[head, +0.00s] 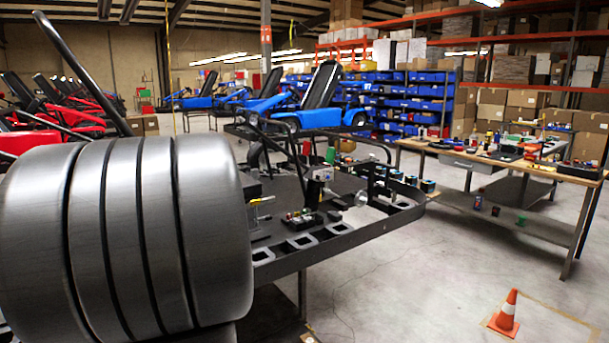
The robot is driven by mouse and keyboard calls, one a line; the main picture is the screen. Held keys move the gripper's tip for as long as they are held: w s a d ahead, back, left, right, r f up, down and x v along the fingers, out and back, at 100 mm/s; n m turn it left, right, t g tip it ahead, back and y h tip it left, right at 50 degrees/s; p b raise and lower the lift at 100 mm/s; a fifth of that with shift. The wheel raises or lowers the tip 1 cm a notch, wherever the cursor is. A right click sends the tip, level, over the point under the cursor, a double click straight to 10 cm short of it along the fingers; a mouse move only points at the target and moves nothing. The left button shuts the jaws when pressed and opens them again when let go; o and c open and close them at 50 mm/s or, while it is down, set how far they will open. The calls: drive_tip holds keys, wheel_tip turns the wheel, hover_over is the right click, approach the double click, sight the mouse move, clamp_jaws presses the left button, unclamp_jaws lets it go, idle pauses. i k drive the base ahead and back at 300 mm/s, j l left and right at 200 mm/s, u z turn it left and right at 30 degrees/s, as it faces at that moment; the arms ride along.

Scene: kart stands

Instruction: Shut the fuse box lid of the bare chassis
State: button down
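The bare chassis (345,238) is a dark flat frame on a stand in the middle of the head view. A small dark box with coloured bits inside (303,217) sits on its near part and looks like the fuse box with its inside exposed. My gripper is not in view.
A very close grey grooved cylinder hides the left side; I cannot tell if it is mine. A workbench (455,196) with small parts stands at right. An orange cone (506,313) stands front right. Floor between cone and chassis is clear. Blue and red karts stand behind.

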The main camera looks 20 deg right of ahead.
sight(313, 192)
drive_tip(key=i+l, duration=0.35)
drive_tip(key=l, duration=0.15)
drive_tip(key=i+l, duration=0.3)
drive_tip(key=l, duration=0.25)
drive_tip(key=i+l, duration=0.35)
drive_tip(key=l, duration=0.15)
drive_tip(key=i+l, duration=0.35)
drive_tip(key=l, duration=0.2)
drive_tip(key=i+l, duration=0.35)
drive_tip(key=l, duration=0.15)
drive_tip(key=i+l, duration=0.3)
drive_tip(key=l, duration=0.2)
drive_tip(key=i+l, duration=0.35)
drive_tip(key=l, duration=0.2)
